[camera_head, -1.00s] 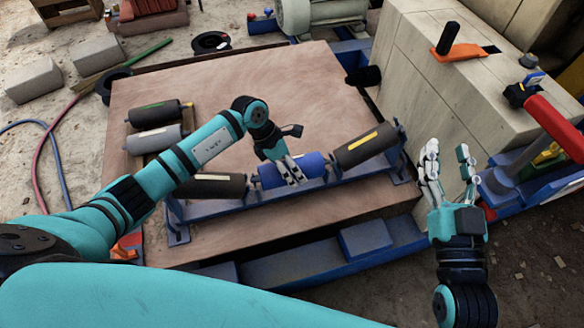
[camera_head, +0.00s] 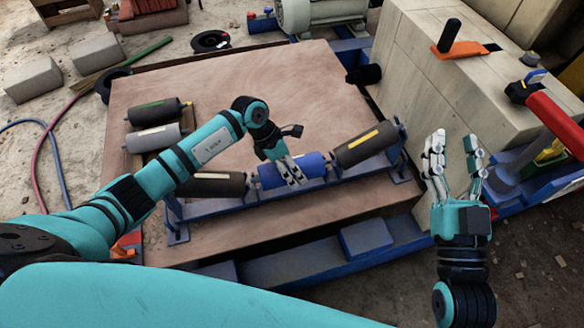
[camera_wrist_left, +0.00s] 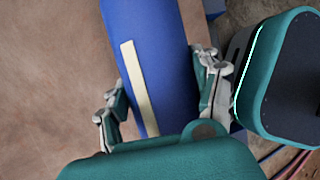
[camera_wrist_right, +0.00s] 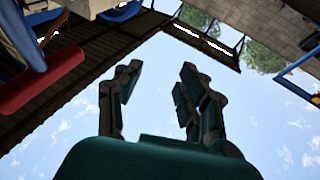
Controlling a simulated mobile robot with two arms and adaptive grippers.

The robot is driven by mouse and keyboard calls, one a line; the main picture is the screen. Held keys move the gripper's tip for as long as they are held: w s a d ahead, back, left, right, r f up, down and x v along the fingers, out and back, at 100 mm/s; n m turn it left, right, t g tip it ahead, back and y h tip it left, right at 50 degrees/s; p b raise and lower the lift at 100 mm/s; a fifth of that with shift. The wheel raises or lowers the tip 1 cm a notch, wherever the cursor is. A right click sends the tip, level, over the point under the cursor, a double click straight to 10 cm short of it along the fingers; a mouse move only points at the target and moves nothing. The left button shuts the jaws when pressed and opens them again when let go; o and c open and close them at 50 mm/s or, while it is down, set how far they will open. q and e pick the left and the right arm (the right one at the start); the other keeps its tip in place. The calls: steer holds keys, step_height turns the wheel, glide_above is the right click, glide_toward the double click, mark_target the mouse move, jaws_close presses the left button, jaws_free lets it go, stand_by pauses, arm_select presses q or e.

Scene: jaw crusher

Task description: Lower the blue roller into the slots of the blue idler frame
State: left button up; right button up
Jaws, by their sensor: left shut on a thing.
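The blue roller (camera_head: 313,163) lies in line between two dark rollers at the blue idler frame (camera_head: 262,197) on the wooden board. My left gripper (camera_head: 291,174) is shut around the roller's middle from above. In the left wrist view the blue roller (camera_wrist_left: 150,55) runs between the fingers (camera_wrist_left: 165,100), with a pale strip along it. The roller's ends and the slots are too small or covered to tell whether it is seated. My right gripper (camera_head: 455,160) is open and empty, right of the board, fingers pointing up; its spread fingers show against sky in the right wrist view (camera_wrist_right: 160,95).
A dark roller (camera_head: 212,185) sits left of the blue one and another (camera_head: 366,145) right of it, tilted up. Two loose rollers (camera_head: 155,127) lie at the board's left. A pale block structure (camera_head: 420,90) and a red-handled tool (camera_head: 552,125) stand right. The board's back is clear.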

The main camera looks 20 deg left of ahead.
steer(key=shift+s+r, duration=0.15)
steer(key=shift+r, duration=0.2)
arm_select(q)
steer(key=shift+f, duration=0.1)
arm_select(e)
steer(key=shift+s+r+t, duration=0.1)
steer(key=shift+r+t, duration=0.15)
steer(key=shift+t, duration=0.15)
arm_select(q)
steer(key=shift+f+b, duration=0.3)
steer(key=shift+b, duration=0.1)
arm_select(e)
steer(key=shift+s+r+t+y, duration=0.3)
steer(key=shift+s+r+t, duration=0.2)
steer(key=shift+r+t, duration=0.25)
arm_select(q)
steer(key=shift+f, duration=0.3)
arm_select(e)
steer(key=shift+s+r+t, duration=0.3)
steer(key=shift+r+t, duration=0.05)
steer(key=shift+r, duration=0.2)
steer(key=shift+s+r+t, duration=0.3)
steer(key=shift+r, duration=0.2)
arm_select(q)
steer(key=shift+f+b, duration=0.45)
steer(key=shift+b, duration=0.1)
arm_select(e)
steer(key=shift+s+d+r+t+y, duration=0.15)
steer(key=shift+s+r+t+y, duration=0.5)
steer(key=shift+s+r, duration=0.2)
